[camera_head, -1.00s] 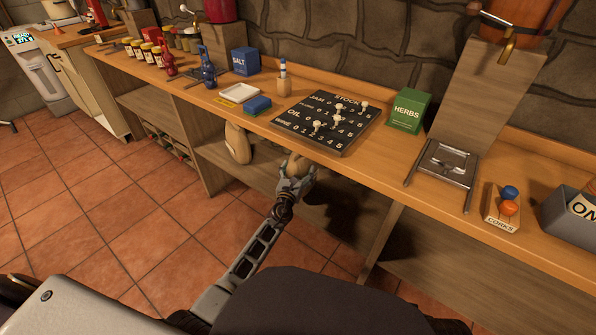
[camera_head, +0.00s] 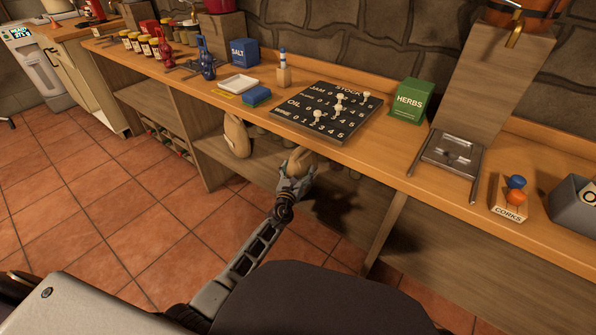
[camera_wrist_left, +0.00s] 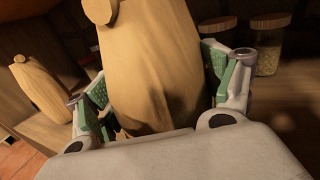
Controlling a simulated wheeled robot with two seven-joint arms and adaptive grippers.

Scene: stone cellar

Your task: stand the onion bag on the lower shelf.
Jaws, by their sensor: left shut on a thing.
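My left gripper (camera_head: 296,182) is shut on a tan sack, the onion bag (camera_head: 302,160), at the front of the lower shelf (camera_head: 262,161), below the counter's edge. In the left wrist view the bag (camera_wrist_left: 150,65) stands roughly upright between the green-padded fingers, its top leaving the frame. No label shows on it, and I cannot tell whether its base touches the shelf. A second, similar tan sack (camera_head: 236,137) stands on the lower shelf to the left; it also shows in the left wrist view (camera_wrist_left: 40,88). My right gripper is out of view.
Glass jars (camera_wrist_left: 268,45) stand on the shelf behind the held bag. The counter above carries a stock board (camera_head: 328,112), a green herbs box (camera_head: 409,101) and a metal stand (camera_head: 446,155). An upright panel (camera_head: 384,238) bounds the shelf bay on the right.

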